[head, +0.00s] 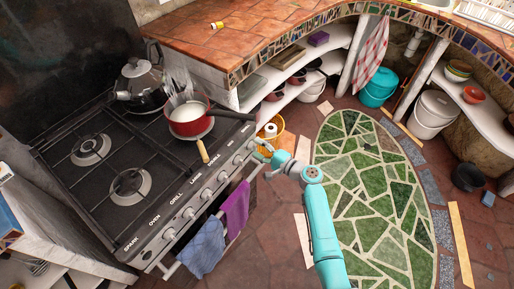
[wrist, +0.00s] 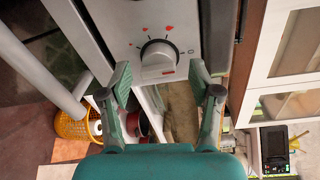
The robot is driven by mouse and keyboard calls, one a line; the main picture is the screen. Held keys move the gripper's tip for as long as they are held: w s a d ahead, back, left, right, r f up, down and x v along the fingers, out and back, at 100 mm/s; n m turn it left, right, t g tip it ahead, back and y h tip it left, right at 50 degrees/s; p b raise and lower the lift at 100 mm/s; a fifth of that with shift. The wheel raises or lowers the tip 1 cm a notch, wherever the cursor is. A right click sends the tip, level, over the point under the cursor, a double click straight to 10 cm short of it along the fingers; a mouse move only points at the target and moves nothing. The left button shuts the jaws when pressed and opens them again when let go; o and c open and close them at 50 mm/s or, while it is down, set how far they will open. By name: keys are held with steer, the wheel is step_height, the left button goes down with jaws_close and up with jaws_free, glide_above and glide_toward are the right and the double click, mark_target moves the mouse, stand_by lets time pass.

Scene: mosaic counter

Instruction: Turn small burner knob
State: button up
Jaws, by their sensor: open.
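The stove's front panel (head: 190,205) carries a row of white knobs with printed labels. In the wrist view one white knob (wrist: 158,58) with a dark ring and red marks around it sits on the panel; its label is not readable there. My gripper (wrist: 160,80) is open and empty, its two fingers apart on either side below the knob in the picture. No contact with the knob is visible. In the head view my gripper (head: 264,151) is at the right end of the knob row, close to the last knob (head: 251,146), and partly hides that area.
A red pan (head: 188,118) of white liquid and a kettle (head: 139,85) stand on the stove. A blue towel (head: 203,247) and a purple towel (head: 235,210) hang below the knobs. An orange basket (head: 285,141) stands beside the stove. The green mosaic floor (head: 365,190) is clear.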

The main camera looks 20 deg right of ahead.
steer(key=f+v, duration=0.1)
steer(key=v, duration=1)
steer(key=shift+r, duration=0.45)
steer(key=shift+s+a, duration=0.1)
